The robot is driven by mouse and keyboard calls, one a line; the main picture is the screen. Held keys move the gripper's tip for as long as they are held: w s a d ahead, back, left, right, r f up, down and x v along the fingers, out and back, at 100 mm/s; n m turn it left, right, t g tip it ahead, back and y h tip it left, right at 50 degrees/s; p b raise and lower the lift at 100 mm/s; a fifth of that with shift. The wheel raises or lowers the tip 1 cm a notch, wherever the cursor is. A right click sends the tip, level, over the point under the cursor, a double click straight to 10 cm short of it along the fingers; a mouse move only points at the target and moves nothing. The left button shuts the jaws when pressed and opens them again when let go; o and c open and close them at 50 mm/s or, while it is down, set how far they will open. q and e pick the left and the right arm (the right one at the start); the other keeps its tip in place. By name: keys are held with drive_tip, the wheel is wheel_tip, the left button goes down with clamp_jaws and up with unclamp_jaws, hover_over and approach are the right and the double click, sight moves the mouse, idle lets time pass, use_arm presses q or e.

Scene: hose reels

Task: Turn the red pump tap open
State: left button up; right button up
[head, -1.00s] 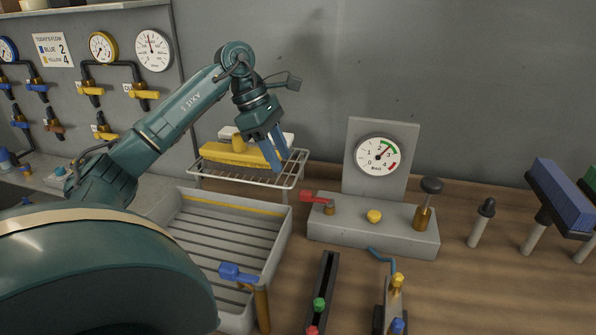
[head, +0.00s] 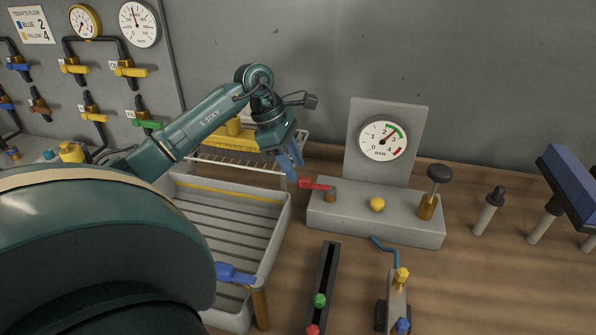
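The red pump tap (head: 316,184) is a red lever on a brass stem at the left end of the grey pump block (head: 374,219). Its handle points left. My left gripper (head: 292,172) is just left of and slightly above the handle's free end, with blue fingers pointing down. I cannot tell whether the fingers touch the handle, nor how far apart they are. The pressure gauge (head: 384,140) on the block's upright plate has its needle between 2 and 3. My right gripper is not in view.
A wire rack with a yellow brush (head: 226,137) stands behind my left gripper. A grey slatted tray (head: 284,238) with a blue-handled tap (head: 235,273) lies in front.

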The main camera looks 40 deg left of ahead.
sight(300, 177)
use_arm(q)
drive_tip(key=shift+x, duration=1.65)
clamp_jaws()
